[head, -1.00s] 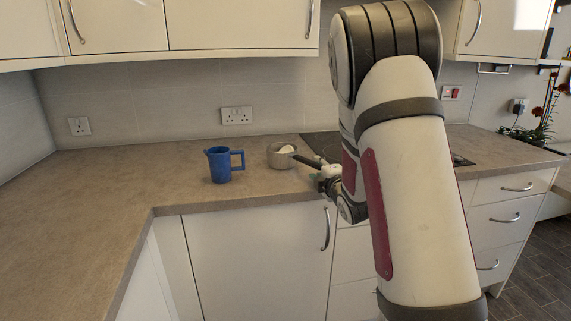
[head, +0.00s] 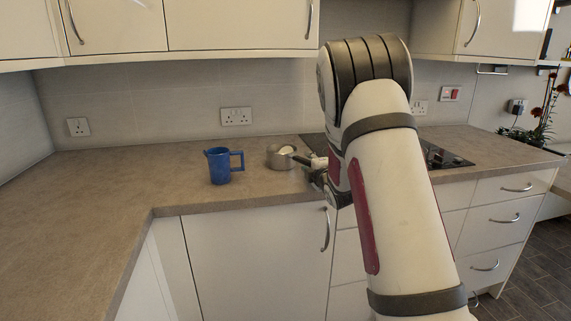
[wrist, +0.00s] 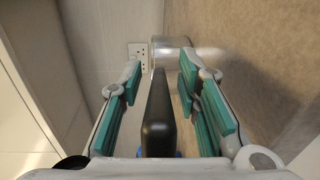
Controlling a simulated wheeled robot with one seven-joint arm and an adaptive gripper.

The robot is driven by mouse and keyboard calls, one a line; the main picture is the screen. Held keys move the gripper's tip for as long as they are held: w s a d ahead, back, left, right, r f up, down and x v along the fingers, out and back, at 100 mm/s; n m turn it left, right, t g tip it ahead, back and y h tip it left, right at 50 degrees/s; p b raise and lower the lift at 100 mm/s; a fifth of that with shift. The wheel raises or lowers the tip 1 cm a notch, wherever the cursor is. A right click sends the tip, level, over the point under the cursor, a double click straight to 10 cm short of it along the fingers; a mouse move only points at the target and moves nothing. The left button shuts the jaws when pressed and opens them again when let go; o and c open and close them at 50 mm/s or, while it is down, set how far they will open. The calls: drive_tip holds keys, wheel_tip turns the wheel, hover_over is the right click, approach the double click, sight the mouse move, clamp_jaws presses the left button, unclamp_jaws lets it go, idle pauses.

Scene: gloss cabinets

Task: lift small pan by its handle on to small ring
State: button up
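The small pan (head: 278,158) stands on the worktop beside the blue jug, a pale metal pot with something white showing at its rim. In the wrist view the pan (wrist: 173,52) is beyond the fingers, and its black handle (wrist: 157,120) runs between them. My gripper (wrist: 160,82) is open around the handle, with a gap visible on both sides. In the head view my gripper (head: 312,166) is at the pan's right, partly hidden by my arm. The black hob (head: 440,156) shows right of my arm; the small ring cannot be made out.
A blue jug (head: 221,165) stands just left of the pan. The worktop (head: 110,190) is clear on the left. Wall sockets (head: 236,116) are behind, and wall cupboards (head: 240,25) hang above. My arm covers much of the hob.

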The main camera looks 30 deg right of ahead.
clamp_jaws()
drive_tip(key=shift+r, duration=0.15)
